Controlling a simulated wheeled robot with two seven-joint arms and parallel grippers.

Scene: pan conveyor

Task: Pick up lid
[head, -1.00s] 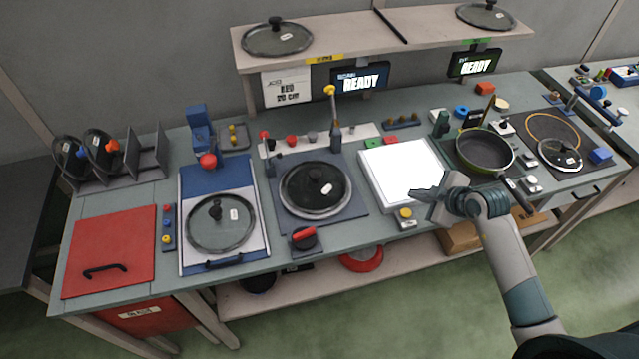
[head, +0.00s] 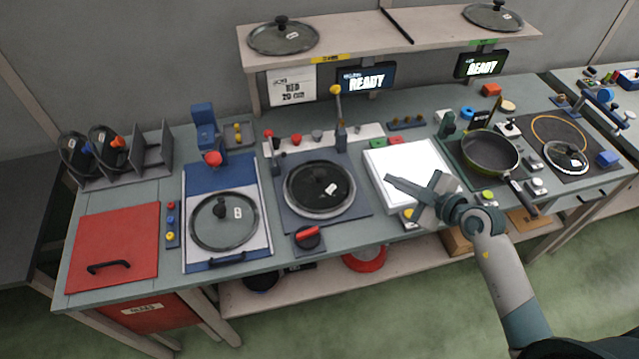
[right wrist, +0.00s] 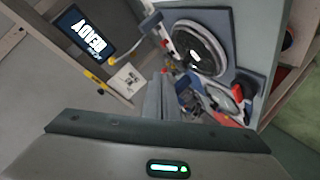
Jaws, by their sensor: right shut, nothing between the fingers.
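Several glass lids show in the head view; which one is meant I cannot tell. One lid (head: 224,221) lies on the blue-and-white board, and a dark lid (head: 320,188) lies on the dark square station. Two more lids lie on the upper shelf: left lid (head: 283,36) and right lid (head: 493,16). Lids with blue and orange knobs stand in the rack (head: 153,159). A small lid (head: 565,156) lies at far right. My right gripper (head: 389,179) is shut and empty above the white panel, right of the dark lid. My left gripper is out of view.
A green-rimmed pan (head: 490,153) stands right of the white panel (head: 379,165). A lever post (head: 339,110) rises behind the dark lid. A red panel (head: 114,246) covers the left end. The shelf (head: 360,38) overhangs the back with READY screens below.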

